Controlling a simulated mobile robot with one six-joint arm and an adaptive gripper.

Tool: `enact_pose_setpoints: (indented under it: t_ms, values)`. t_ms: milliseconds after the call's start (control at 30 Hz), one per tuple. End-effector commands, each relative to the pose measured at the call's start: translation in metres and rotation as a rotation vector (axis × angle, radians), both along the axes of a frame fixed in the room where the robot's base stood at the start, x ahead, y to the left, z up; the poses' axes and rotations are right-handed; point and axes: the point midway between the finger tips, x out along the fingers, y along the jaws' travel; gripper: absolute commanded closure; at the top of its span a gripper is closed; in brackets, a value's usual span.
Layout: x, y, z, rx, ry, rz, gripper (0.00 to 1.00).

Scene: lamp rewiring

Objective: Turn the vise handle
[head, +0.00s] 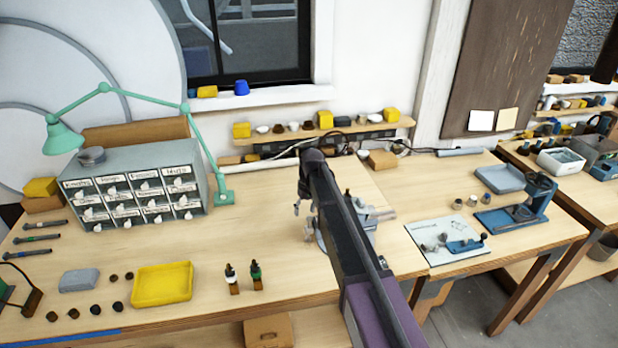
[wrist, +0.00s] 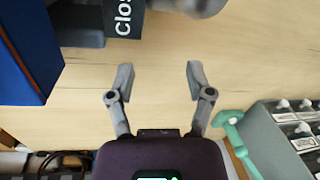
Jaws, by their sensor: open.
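A grey metal vise (head: 367,212) stands on the workbench, largely hidden behind my arm in the head view. In the wrist view, a dark block with a black label reading "Clos" (wrist: 123,18) and a rounded grey part (wrist: 203,5) show at the top edge; they look like parts of the vise. I cannot pick out its handle for certain. My gripper (head: 301,207) is just left of the vise. In the wrist view my gripper (wrist: 159,76) is open, with bare wooden bench between its fingers, apart from the labelled block.
A blue block (wrist: 25,55) is at the wrist view's left. A drawer cabinet (head: 140,172) and green lamp (head: 64,138) stand left. A yellow tray (head: 162,284) and two small bottles (head: 255,275) are in front. A white mat (head: 438,258) lies right.

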Motion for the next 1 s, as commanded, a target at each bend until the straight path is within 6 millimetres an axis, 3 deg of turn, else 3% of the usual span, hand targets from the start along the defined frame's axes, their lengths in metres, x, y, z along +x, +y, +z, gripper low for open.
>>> enact_pose_setpoints:
  t_ms: [1000]
  values:
    - [0.005, -0.008, 0.088, 0.000, 0.000, 0.004, 0.33]
